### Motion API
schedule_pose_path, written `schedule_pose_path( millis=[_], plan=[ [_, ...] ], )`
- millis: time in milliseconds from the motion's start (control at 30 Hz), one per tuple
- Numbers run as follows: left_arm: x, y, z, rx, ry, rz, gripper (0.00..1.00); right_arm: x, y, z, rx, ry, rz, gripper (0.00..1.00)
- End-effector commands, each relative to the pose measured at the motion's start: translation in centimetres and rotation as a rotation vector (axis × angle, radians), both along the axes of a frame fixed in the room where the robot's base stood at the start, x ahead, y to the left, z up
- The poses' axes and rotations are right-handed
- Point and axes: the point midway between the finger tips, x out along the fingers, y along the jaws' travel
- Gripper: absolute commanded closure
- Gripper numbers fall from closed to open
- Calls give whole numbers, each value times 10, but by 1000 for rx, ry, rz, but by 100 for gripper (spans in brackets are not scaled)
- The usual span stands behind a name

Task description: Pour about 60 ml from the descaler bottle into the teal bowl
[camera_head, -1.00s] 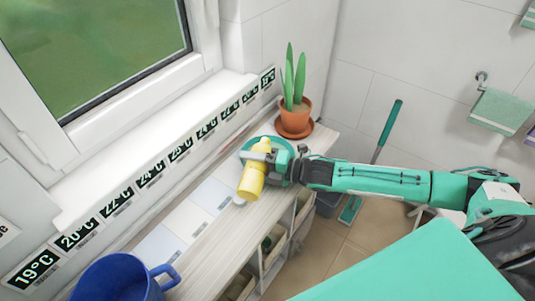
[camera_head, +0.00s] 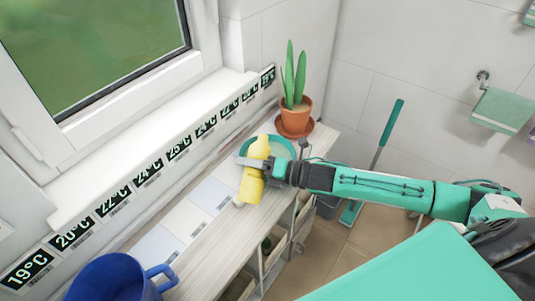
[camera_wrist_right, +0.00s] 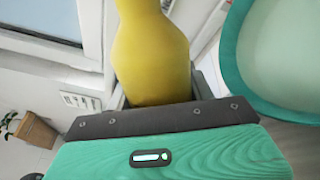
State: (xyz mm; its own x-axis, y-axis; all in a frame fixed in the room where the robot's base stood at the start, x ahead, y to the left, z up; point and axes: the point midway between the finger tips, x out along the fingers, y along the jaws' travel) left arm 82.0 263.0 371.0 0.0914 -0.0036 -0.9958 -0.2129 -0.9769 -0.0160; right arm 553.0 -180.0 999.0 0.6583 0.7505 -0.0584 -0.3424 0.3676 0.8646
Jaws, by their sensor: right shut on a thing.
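The yellow descaler bottle (camera_head: 252,180) is held by my right gripper (camera_head: 258,165) above the narrow counter. The bottle leans a little in the head view, with its top toward the back. The teal bowl (camera_head: 287,143) is just behind and right of the bottle, partly hidden by the bottle and gripper. Its teal rim also shows at the right of the wrist view (camera_wrist_right: 232,60). No liquid stream shows. My left gripper is not in view.
A potted plant (camera_head: 295,116) in a terracotta pot stands at the counter's far end. A blue mug (camera_head: 105,280) is at the near left. Pale tiles (camera_head: 210,193) lie along the counter (camera_head: 205,238). Temperature labels (camera_head: 148,172) line the window sill.

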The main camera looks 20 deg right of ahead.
Motion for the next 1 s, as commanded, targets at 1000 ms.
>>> schedule_pose_path(
  millis=[1000],
  plan=[
    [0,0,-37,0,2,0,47,3,-2,29,-482,-592,1,82]
  ],
)
